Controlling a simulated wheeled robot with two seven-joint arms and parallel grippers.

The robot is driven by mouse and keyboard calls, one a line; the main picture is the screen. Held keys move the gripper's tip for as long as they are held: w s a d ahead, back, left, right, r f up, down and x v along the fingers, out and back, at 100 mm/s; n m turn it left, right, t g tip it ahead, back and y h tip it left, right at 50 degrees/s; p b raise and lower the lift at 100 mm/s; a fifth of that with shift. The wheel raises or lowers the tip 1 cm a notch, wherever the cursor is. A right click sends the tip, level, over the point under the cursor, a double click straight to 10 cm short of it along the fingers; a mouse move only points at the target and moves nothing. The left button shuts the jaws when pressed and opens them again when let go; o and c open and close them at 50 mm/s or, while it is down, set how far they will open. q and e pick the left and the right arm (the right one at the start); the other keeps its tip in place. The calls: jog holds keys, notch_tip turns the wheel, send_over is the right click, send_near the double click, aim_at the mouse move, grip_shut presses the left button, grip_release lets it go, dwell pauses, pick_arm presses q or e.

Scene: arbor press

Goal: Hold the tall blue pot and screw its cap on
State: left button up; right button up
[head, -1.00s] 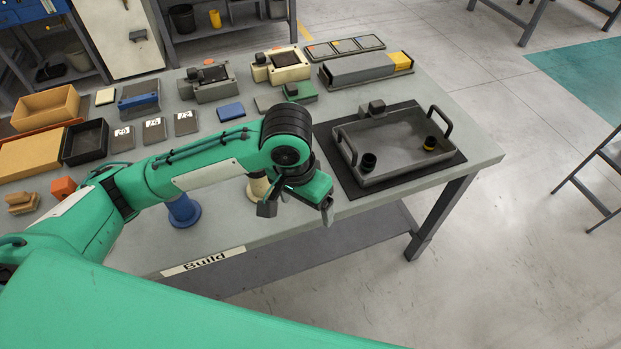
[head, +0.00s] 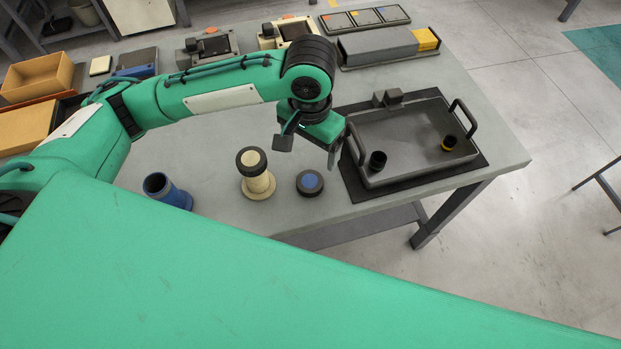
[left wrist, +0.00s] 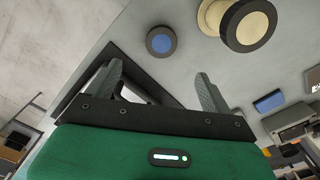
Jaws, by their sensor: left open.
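The blue pot (head: 167,191) stands on the table at the left, its dark mouth open and uncapped. A dark round cap with a blue centre (head: 310,183) lies flat on the table, apart from the pot. It also shows in the left wrist view (left wrist: 161,41). A cream pot with a dark cap (head: 256,173) stands between them and also shows in the wrist view (left wrist: 248,25). My left gripper (head: 308,155) is open and empty, behind the blue-centred cap in the head view. The blue pot is not seen in the wrist view. My right gripper is not in view.
A grey tray with handles (head: 415,140) sits on a black mat at the right, holding two small dark round parts. Fixtures and a long grey box (head: 378,47) line the back. Bare table surrounds the pots. The table's front edge is close to them.

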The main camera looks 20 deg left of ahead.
pick_arm(q)
send_over(309, 181)
jog(key=f, duration=0.7)
jog(key=shift+s+d+f, duration=0.15)
jog(key=shift+s+f, duration=0.05)
jog(key=shift+f, duration=0.45)
notch_tip(309, 181, down, 4)
jog(key=shift+w+f, duration=0.1)
jog(key=shift+w, duration=0.05)
jog(key=shift+f, duration=0.5)
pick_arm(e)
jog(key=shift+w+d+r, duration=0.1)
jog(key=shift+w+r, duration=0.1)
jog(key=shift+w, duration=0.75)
pick_arm(q)
jog(key=shift+c, duration=0.4)
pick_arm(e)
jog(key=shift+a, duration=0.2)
pick_arm(q)
jog(key=c, duration=1)
